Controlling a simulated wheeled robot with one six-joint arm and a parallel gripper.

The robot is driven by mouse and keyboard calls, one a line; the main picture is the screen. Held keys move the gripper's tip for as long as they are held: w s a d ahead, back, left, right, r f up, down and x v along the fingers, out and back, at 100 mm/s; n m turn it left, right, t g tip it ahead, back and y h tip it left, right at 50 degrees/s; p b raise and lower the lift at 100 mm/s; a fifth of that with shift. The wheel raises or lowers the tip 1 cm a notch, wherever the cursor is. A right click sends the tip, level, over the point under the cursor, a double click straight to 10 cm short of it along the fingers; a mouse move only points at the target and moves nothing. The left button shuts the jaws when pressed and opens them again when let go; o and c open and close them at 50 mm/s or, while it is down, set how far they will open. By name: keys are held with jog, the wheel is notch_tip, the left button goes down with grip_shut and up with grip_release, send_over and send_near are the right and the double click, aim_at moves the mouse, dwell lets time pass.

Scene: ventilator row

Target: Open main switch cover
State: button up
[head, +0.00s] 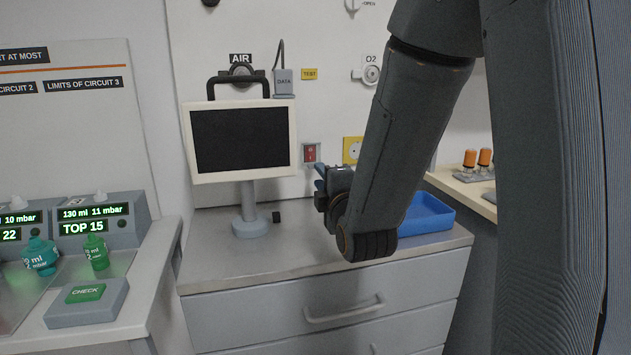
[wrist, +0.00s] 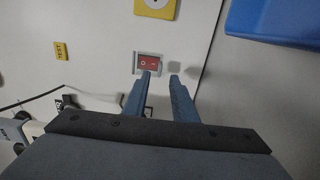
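The main switch (head: 311,153) is a red rocker in a grey frame on the back wall, right of the monitor. In the wrist view the switch (wrist: 148,64) shows just beyond my fingertips. I cannot make out whether a clear cover lies over it. A small grey patch on the wall beside it may be a shadow or a flap. My gripper (wrist: 163,77) is open and empty, its two blue fingers apart and pointing at the wall. The left fingertip overlaps the switch's lower edge in that view; contact cannot be told. In the head view my gripper (head: 320,178) is just below the switch.
A yellow socket (head: 352,150) is right of the switch. The monitor (head: 240,140) stands close on the left. A blue tray (head: 428,214) sits on the drawer cabinet (head: 325,262), partly behind my arm.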

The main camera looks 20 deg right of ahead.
aim_at(312, 155)
jog(key=shift+w, duration=2.6)
grip_shut()
